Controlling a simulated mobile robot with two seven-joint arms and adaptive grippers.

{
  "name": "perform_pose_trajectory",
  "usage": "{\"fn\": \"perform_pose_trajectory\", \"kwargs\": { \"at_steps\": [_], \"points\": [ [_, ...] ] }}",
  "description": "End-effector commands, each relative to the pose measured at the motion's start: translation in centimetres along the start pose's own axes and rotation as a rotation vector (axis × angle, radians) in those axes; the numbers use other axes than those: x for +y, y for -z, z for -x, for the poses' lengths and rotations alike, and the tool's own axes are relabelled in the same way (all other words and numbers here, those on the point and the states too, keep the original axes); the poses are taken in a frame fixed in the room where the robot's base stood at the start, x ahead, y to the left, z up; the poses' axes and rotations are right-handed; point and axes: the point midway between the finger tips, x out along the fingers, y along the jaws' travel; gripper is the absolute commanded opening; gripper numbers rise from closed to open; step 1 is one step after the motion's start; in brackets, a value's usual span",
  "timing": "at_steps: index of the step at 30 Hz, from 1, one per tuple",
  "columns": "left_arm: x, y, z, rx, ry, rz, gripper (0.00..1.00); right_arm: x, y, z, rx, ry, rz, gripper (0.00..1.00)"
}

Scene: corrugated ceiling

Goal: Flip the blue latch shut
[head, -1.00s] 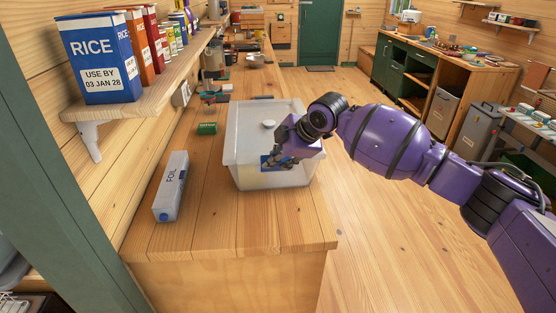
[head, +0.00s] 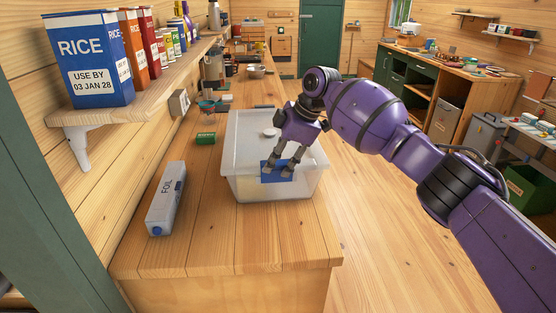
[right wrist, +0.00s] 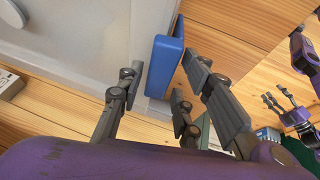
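A translucent box (head: 240,180) with a pale lid stands on the wooden counter. The blue latch (head: 268,178) is on its near side. In the right wrist view the latch (right wrist: 166,62) sticks out at the rim of the box; its exact angle is hard to tell. My right gripper (head: 280,171) is right at the latch, fingers pointing down. In the right wrist view it (right wrist: 163,84) is open, with fingers on both sides of the latch; contact cannot be made out. My left gripper (right wrist: 284,106) shows small at the right of the right wrist view, fingers spread and empty.
A foil box (head: 167,198) lies on the counter to the left. A shelf (head: 130,100) with a rice box (head: 88,60) and other packets overhangs the left side. The counter's near end is clear.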

Motion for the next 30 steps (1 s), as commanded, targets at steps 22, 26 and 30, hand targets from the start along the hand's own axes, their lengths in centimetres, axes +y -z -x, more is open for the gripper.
{"fn": "perform_pose_trajectory", "kwargs": {
  "at_steps": [22, 26, 30],
  "points": [
    [0.1, -0.2, 0.1, -0.005, -0.004, -0.003, 0.49, 0.1, 0.1, 7.0, 0.001, -0.005, 0.001, 0.41],
    [0.1, -0.2, 0.1, -0.005, -0.004, -0.003, 0.49, 0.1, 0.0, 9.5, 0.0, -0.004, 0.0, 0.41],
    [0.1, -0.2, 0.1, -0.004, -0.004, -0.002, 0.49, 0.0, 0.1, 11.2, 0.0, -0.002, 0.001, 0.41]
  ]
}}
